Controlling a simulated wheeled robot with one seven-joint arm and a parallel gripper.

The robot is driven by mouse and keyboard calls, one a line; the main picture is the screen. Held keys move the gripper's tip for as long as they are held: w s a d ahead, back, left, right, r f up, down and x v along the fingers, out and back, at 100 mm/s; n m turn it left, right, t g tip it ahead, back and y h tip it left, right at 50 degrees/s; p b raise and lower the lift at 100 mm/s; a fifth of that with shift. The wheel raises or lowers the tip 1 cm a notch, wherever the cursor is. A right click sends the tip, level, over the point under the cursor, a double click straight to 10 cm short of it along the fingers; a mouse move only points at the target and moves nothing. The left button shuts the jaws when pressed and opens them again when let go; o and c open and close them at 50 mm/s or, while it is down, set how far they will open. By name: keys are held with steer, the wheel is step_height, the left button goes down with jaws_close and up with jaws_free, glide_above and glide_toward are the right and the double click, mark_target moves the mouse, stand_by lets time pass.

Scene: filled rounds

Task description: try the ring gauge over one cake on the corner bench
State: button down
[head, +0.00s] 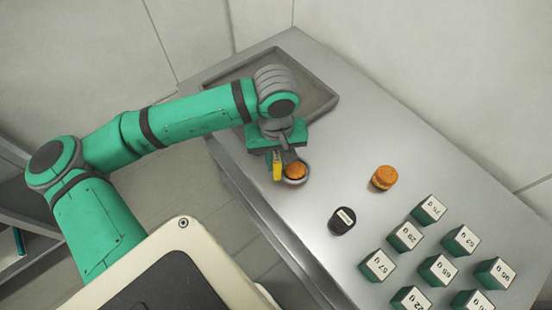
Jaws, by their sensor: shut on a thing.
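My gripper (286,157) is at the near left edge of the steel bench (345,130), pointing down. It is shut on the ring gauge (296,183), a small grey ring just below the fingers. A brown-orange cake (296,170) shows inside the ring, with the ring around it. I cannot tell whether the ring rests on the bench or sits a little above it. A yellow strip (278,168) shows beside the fingers. A second round cake (384,178), orange-brown with a darker side, stands alone to the right.
A dark round pot with a white label (342,221) stands right of the gripper. Several green blocks with white number labels (405,237) fill the lower right of the bench. A shallow grey tray (320,100) lies behind the gripper. The bench between the tray and blocks is mostly clear.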

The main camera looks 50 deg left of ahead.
mark_target(276, 153)
steer(key=shift+f, duration=0.6)
stand_by(0.8)
steer(key=c, duration=1.1)
jaws_free()
steer(key=shift+r, duration=3.5)
